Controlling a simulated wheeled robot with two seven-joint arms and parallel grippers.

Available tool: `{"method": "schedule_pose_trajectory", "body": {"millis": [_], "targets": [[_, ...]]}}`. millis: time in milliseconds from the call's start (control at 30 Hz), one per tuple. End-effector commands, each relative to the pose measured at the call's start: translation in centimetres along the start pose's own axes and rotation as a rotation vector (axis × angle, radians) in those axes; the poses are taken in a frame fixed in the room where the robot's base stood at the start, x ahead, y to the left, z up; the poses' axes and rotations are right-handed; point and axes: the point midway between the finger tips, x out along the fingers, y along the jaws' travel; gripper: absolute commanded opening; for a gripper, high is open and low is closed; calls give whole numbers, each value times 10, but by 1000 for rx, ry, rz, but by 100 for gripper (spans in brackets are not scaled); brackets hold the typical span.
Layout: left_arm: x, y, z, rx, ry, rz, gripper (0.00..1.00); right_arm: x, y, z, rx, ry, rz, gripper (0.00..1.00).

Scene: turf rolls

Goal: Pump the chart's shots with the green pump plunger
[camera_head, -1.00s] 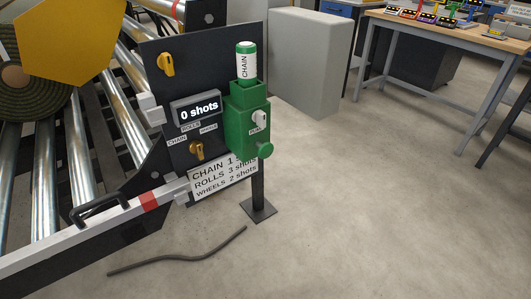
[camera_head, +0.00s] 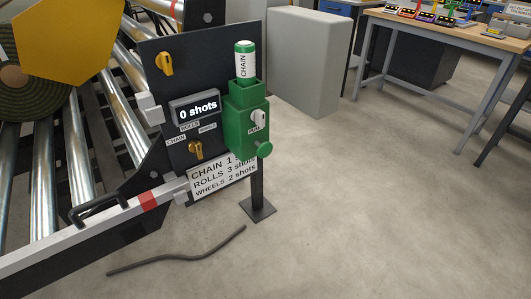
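The green pump (camera_head: 240,125) is mounted at the right edge of a dark panel (camera_head: 160,70). Its round green plunger (camera_head: 264,149) sticks out at the lower front, below a small white knob (camera_head: 258,117). A green and white cartridge labelled CHAIN (camera_head: 245,62) stands upright in the pump's top. The counter display (camera_head: 197,108) reads 0 shots. The chart (camera_head: 222,175) lists chain 1, rolls 3 shots and wheels 2 shots; the pump partly covers its chain line. A yellow selector (camera_head: 195,150) sits among the labels CHAIN, ROLLS and WHEELS. Neither gripper is in view.
A roller conveyor (camera_head: 75,170) with a turf roll (camera_head: 20,95) fills the left. A black hose (camera_head: 175,252) lies on the floor. A grey cabinet (camera_head: 308,60) stands behind the panel, and a workbench (camera_head: 450,35) at upper right. The floor at right is clear.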

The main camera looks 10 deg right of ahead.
Motion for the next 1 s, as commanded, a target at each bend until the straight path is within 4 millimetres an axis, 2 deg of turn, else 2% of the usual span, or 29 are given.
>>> {"method": "schedule_pose_trajectory", "body": {"millis": [333,1000], "targets": [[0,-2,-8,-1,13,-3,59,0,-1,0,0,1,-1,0],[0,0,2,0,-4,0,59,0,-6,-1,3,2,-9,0]]}}
